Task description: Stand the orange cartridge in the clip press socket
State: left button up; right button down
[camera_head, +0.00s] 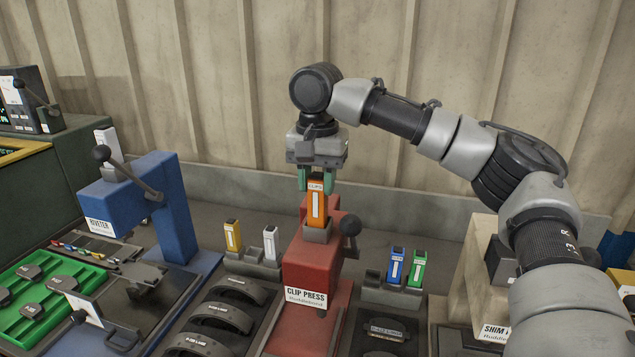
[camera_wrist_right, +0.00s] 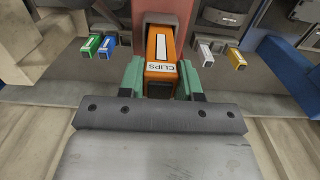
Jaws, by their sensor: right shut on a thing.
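The orange cartridge (camera_head: 317,206), labelled CLIPS, stands upright with its lower end in or right at the grey socket (camera_head: 318,234) on top of the red clip press (camera_head: 310,262). How deep it sits I cannot tell. My right gripper (camera_head: 317,182) is above the press, its green fingers shut on the upper end of the cartridge. In the right wrist view the orange cartridge (camera_wrist_right: 162,62) lies between the two green fingers (camera_wrist_right: 162,80), with the socket at its far end. My left gripper is not in view.
Yellow (camera_head: 232,236) and white (camera_head: 270,243) cartridges stand in a holder left of the press. Blue (camera_head: 396,266) and green (camera_head: 417,268) ones stand in a holder at right. The press lever (camera_head: 350,225) sticks out right. A blue riveter (camera_head: 150,205) stands at left.

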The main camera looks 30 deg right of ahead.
jog(key=shift+f, duration=0.25)
jog(key=c, duration=0.8)
grip_release()
jog(key=shift+f, duration=0.1)
notch_tip(320, 180, up, 4)
jog(key=shift+r+b, duration=0.2)
jog(key=shift+b, duration=0.25)
notch_tip(320, 180, up, 8)
jog(key=shift+f+p, duration=0.1)
jog(key=shift+p, duration=0.9)
